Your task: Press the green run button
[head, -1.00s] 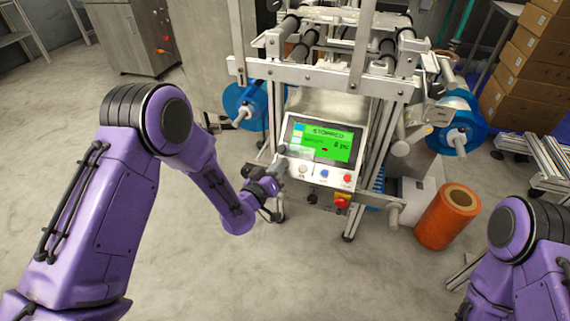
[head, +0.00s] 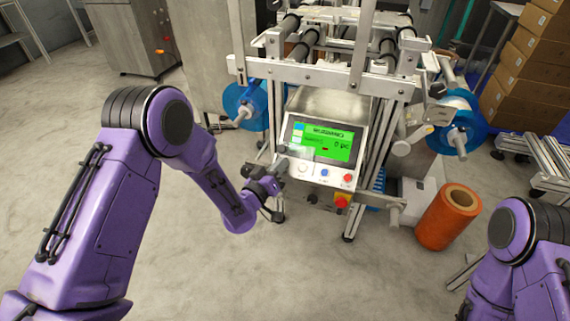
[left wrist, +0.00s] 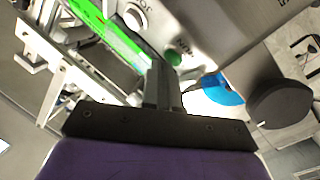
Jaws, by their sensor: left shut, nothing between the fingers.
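The green run button (left wrist: 175,59) shows in the left wrist view on the grey control panel, right at the fingertips. In the head view my left gripper (head: 281,166) is at the left edge of the control panel (head: 313,176) and hides the green button. It is shut and empty; its closed fingers (left wrist: 164,78) also show in the left wrist view. I cannot tell whether they touch the button. The green screen (head: 323,142) shows a header I cannot read surely and "0 pc". My right gripper is out of view; only the right arm shows.
A red emergency knob (head: 341,201) is below. An orange roll (head: 447,218) stands on the floor at right. The floor in front is clear.

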